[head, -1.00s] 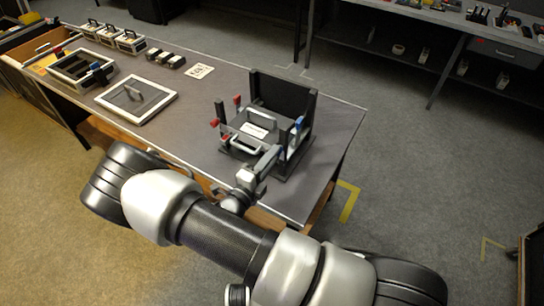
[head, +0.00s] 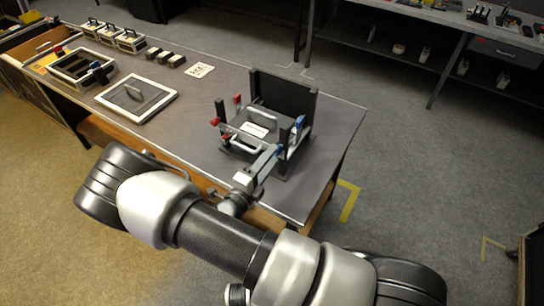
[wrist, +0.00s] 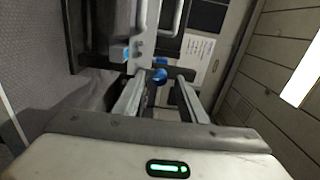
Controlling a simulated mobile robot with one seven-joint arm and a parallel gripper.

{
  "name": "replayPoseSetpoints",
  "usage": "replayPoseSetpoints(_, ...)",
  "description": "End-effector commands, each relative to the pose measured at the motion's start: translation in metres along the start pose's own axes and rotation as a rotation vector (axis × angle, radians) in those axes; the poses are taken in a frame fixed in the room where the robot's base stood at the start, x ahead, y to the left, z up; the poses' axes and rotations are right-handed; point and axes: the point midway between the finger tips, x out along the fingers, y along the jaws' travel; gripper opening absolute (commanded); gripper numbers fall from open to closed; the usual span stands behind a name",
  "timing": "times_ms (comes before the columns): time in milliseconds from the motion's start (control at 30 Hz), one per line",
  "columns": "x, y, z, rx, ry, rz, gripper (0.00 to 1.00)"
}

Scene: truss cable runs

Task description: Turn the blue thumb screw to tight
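The black fixture (head: 287,97) stands near the right end of the table. Blue thumb screw parts show on its right side (head: 299,122); red ones show on its left (head: 220,112). My gripper (head: 276,151) is low at the fixture's front right corner. In the wrist view my gripper (wrist: 163,77) is open. A round blue knob (wrist: 160,73) shows between and just beyond the fingertips, with a gap to the right finger. Contact with the left finger cannot be told. Another blue part (wrist: 127,55) lies up and left of it. How tight the screw is cannot be seen.
A white-rimmed panel with a handle (head: 112,99) lies left on the table (head: 190,120). An open frame box (head: 63,75), several small cases and a white card (head: 201,70) are farther back. The table's front edge is close under my arm.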

Motion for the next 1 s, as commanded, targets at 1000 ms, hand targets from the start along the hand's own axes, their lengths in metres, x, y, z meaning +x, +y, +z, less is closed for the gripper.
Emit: replayPoseSetpoints(1000, -0.16, 0.0, 0.0, 0.0, 0.0, 0.0, 0.38)
